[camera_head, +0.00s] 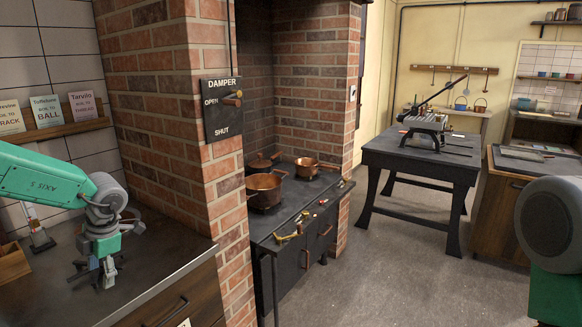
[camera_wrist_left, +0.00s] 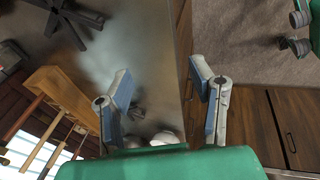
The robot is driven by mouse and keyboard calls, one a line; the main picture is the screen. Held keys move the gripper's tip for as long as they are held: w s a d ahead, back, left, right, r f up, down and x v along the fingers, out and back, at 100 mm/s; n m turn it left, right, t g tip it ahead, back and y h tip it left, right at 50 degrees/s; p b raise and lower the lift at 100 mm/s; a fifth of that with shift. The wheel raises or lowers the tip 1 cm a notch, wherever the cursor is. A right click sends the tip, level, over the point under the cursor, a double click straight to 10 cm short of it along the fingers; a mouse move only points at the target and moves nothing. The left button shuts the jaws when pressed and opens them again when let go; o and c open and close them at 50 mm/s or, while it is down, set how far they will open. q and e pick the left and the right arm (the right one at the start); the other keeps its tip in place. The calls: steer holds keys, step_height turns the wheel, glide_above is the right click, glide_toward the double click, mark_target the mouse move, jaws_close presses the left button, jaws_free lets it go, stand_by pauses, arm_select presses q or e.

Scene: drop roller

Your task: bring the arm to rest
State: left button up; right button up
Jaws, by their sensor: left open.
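My left arm (camera_head: 45,180) is green and comes in from the left in the head view. My left gripper (camera_head: 100,272) points down over the dark counter (camera_head: 165,262), left of the brick pillar. In the left wrist view the left gripper (camera_wrist_left: 160,84) has its two blue-grey fingers spread apart. Nothing is held between them. The counter surface and its wooden front lie below the fingers. A small dark object (camera_wrist_left: 138,112) shows beside the left finger, too unclear to name. My right gripper does not show.
A wooden box (camera_head: 12,264) and an upright tool (camera_head: 38,232) stand on the counter at left. The brick pillar (camera_head: 165,90) rises right of the arm. Beyond it are a stove (camera_head: 290,225) with copper pots and a dark table (camera_head: 415,160). Floor between is clear.

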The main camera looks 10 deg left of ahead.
arm_select(q)
steer(key=s+d+f+m+t+y+b, duration=0.1)
steer(key=s+d+f+m+t+b, duration=0.1)
steer(key=s+d+f+m, duration=0.35)
steer(key=s+d+f+m+t+b, duration=0.1)
steer(key=s+d+f+m+b, duration=0.15)
steer(key=f+m, duration=0.6)
steer(key=s+d+f+m+t+y+b, duration=0.1)
steer(key=s+d+f+m+t, duration=0.15)
steer(key=d+f+m, duration=0.45)
steer(key=s+d+f+m+g+h+b, duration=0.1)
steer(key=s+d+f+m, duration=0.1)
steer(key=s, duration=0.5)
steer(key=s+d+f+m+g+h+b, duration=0.1)
steer(key=s+d+f+m+g+h, duration=0.1)
steer(key=s+m, duration=0.3)
steer(key=s+d+f+m+g+h+b, duration=0.1)
steer(key=s+d+f+m+h, duration=0.1)
steer(key=s, duration=0.9)
step_height(320, 180, down, 2)
steer(key=shift+s+d+f+m, duration=0.2)
steer(key=shift+s+d+m, duration=0.1)
steer(key=shift+m, duration=0.5)
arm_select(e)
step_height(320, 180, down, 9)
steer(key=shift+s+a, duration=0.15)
